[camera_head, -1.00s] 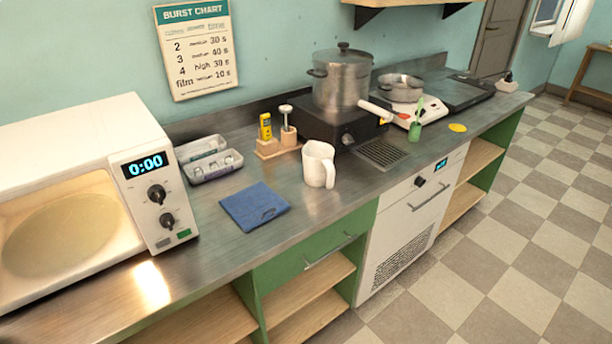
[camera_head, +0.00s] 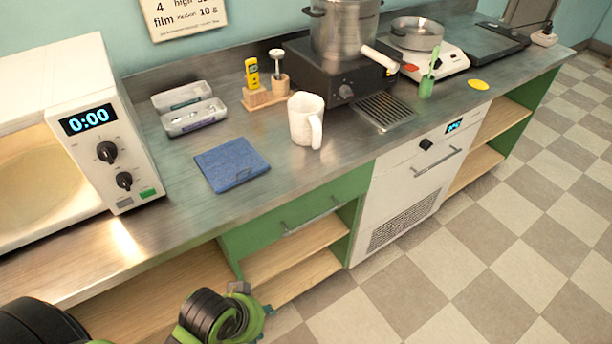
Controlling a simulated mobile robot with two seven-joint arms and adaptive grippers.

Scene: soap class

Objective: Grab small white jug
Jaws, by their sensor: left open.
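The small white jug (camera_head: 306,120) stands upright on the metal counter, with its handle facing front right. My left gripper (camera_head: 248,300) is at the bottom of the view, in front of the counter and lower than its top. It is open and well apart from the jug. Much of it is hidden behind its own black and green arm parts. My right gripper is out of view.
A folded blue cloth (camera_head: 232,164) lies left of the jug. Behind it are an open grey case (camera_head: 190,108) and a wooden holder (camera_head: 262,98). A microwave (camera_head: 100,130) stands left; a steel pot (camera_head: 343,30) on a black burner (camera_head: 335,72) stands behind the jug.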

